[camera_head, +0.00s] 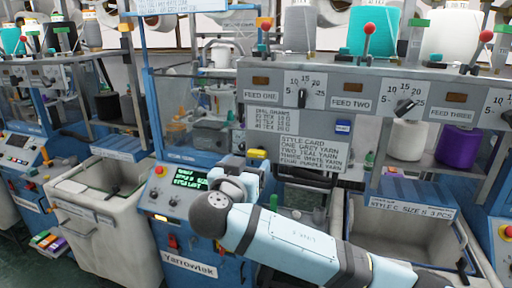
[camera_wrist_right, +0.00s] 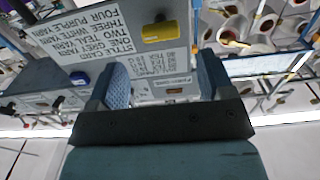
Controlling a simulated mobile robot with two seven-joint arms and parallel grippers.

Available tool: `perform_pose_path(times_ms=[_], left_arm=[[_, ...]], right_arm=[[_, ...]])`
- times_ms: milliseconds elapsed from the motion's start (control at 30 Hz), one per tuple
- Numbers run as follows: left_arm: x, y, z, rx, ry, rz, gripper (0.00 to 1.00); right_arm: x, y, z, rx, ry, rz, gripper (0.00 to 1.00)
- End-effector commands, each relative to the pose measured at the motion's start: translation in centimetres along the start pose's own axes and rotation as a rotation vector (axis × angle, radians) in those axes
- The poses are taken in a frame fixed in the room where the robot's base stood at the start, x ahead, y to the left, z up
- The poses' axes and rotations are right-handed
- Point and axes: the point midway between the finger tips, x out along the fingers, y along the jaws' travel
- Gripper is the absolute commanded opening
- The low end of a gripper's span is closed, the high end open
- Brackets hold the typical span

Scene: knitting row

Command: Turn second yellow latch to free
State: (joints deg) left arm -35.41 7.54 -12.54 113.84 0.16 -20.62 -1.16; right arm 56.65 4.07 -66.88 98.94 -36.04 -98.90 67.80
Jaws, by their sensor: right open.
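A yellow latch (camera_wrist_right: 159,31) sits on the grey panel in the right wrist view, just beyond my fingertips and near the middle. In the head view, a small yellow piece (camera_head: 257,154) shows right above my right gripper (camera_head: 243,172); I cannot tell which latch it is. My right gripper is open, with both fingers spread (camera_wrist_right: 162,78) and nothing between them. The fingers are apart from the latch. My arm and wrist hide part of the panel below it. My left gripper is in neither view.
The style card (camera_head: 309,151) and a smaller card (camera_head: 273,119) are on the grey panel. Feed dials (camera_head: 302,98) are above. A blue machine with a control display (camera_head: 187,183) is left of my gripper. Grey bins stand left (camera_head: 92,222) and right (camera_head: 460,247).

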Motion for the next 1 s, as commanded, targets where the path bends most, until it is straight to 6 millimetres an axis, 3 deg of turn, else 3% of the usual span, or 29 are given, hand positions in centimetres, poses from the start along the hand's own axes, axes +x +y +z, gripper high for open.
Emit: perform_pose_path(times_ms=[200, 400, 800, 1000], left_arm=[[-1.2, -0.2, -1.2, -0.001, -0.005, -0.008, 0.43], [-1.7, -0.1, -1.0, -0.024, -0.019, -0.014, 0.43], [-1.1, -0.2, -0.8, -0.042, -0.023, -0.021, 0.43], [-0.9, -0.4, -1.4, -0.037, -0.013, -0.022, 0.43]], right_arm=[[4.5, 0.0, -0.4, -0.004, 0.002, 0.002, 0.74], [6.9, 0.0, -0.1, -0.002, 0.000, 0.000, 0.74], [7.6, -0.1, 0.1, -0.001, -0.001, -0.002, 0.74], [7.6, -0.1, 0.1, -0.001, -0.001, -0.002, 0.28]])
